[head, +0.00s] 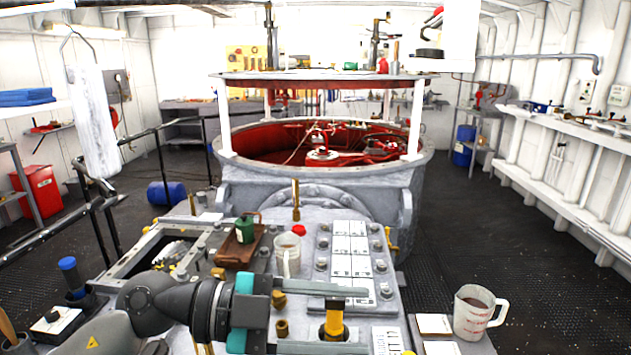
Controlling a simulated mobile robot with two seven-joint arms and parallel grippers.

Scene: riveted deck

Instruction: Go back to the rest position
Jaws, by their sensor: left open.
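My left gripper (362,318) reaches in from the lower left over the riveted machine deck (305,212). Its two fingers point right and are spread apart. A yellow fitting with a dark top (334,318) shows in the gap between the fingers; I cannot tell whether either finger touches it. The gripper body hides part of the deck below it. My right gripper is not in view.
A clear measuring jug (287,255) and a brown tray (238,246) with a green can (245,230) stand behind the gripper. A jug of dark liquid (477,312) stands at right. Railings (160,160) run at left; the right floor (530,240) is clear.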

